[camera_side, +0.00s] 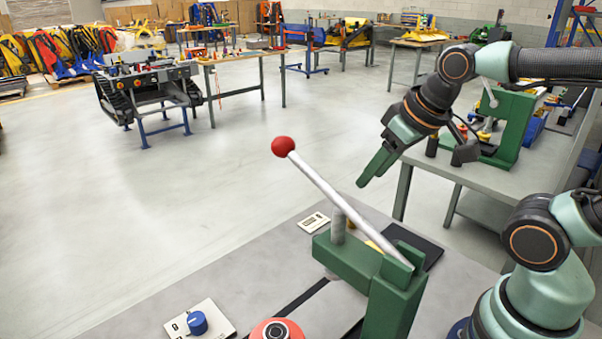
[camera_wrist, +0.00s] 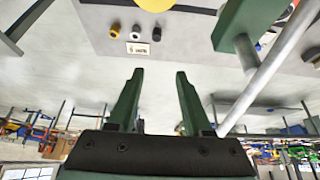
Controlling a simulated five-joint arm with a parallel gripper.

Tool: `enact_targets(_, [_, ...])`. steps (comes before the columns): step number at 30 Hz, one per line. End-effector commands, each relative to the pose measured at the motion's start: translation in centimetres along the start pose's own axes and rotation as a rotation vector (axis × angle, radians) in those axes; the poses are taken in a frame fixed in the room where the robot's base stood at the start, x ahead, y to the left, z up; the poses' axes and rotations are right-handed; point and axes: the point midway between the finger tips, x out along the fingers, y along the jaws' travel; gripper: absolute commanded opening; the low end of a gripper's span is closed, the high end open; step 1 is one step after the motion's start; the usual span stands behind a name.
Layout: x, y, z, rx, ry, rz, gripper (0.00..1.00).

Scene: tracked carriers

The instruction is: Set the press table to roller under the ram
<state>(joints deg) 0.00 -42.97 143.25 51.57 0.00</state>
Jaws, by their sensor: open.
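The green press (camera_side: 365,270) stands on the grey bench and also shows in the wrist view (camera_wrist: 240,25). Its grey lever (camera_side: 345,205) slants up to a red ball (camera_side: 283,146). A grey cylindrical post, perhaps the ram (camera_side: 338,228), rises through the press head. What lies under the ram is mostly hidden; I cannot tell which carrier is there. A yellow round surface (camera_wrist: 150,3) is cut off at the wrist view's top edge. My gripper (camera_side: 369,181) is open and empty, in the air beyond the lever. Its fingers (camera_wrist: 157,72) are apart in the wrist view.
A blue knob (camera_side: 197,322) sits on a pale plate at the bench front. A red round part (camera_side: 276,331) with a dark centre is cut off below. A small label card (camera_side: 314,222) lies beyond the press. Black, white and yellow pegs (camera_wrist: 136,32) stand near a card.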

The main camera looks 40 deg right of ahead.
Motion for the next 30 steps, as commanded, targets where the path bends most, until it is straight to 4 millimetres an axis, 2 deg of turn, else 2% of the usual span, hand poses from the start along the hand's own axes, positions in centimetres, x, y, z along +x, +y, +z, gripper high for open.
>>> enact_targets(1, [0.0, 0.0, 0.0, 0.0, 0.0, 0.0, 0.5])
enact_targets(2, [0.0, 0.0, 0.0, 0.0, 0.0, 0.0, 0.61])
enact_targets(3, [0.0, 0.1, 0.0, 0.004, -0.002, 0.001, 0.66])
enact_targets(8, [1.1, 1.6, 0.4, 0.103, -0.071, 0.026, 0.66])
enact_targets(15, [4.5, 6.7, 2.6, 0.463, -0.295, 0.115, 0.66])
enact_targets(21, [6.4, 9.7, 4.7, 0.697, -0.428, 0.174, 0.66])
enact_targets(30, [8.0, 10.5, 6.1, 0.774, -0.472, 0.194, 0.66])
